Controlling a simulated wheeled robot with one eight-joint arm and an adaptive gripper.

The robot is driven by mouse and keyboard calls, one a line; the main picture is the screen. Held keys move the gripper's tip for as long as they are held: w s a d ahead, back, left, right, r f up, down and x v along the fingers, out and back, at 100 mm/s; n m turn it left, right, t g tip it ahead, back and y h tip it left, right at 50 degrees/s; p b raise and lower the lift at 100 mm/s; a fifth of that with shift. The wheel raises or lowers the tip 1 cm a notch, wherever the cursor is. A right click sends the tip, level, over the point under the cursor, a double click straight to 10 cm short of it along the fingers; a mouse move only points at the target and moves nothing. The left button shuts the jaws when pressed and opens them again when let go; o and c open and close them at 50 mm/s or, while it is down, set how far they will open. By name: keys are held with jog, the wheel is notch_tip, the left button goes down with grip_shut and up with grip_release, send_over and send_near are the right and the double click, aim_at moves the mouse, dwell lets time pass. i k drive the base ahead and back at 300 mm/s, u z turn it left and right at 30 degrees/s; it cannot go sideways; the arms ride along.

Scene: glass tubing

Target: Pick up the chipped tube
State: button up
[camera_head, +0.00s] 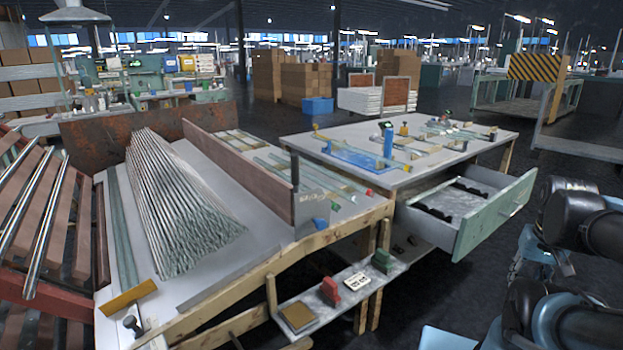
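A large stack of glass tubes (178,205) lies on the left part of the near bench, ends towards me. A few greenish tubes (120,235) lie along the bench to the left of the stack. More thin tubes (305,175) lie in the slatted section behind a low divider. Single tubes (43,230) rest on the slanted rack at far left. I cannot tell which tube is chipped; no chip shows at this size. Dark and blue parts of my arm show at the right edge, but my gripper is not in view.
The near bench (213,290) has a brown divider (235,165). A second table (480,142) behind carries tools and a blue block (388,142). Its drawer (495,225) stands open towards the aisle. A low shelf (340,310) holds small blocks. Dark floor (440,290) is free at centre right.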

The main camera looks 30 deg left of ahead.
aim_at(347, 196)
jog(key=k, duration=1.3)
jog(key=u, duration=0.55)
jog(key=i, duration=1.45)
jog(key=z, duration=0.05)
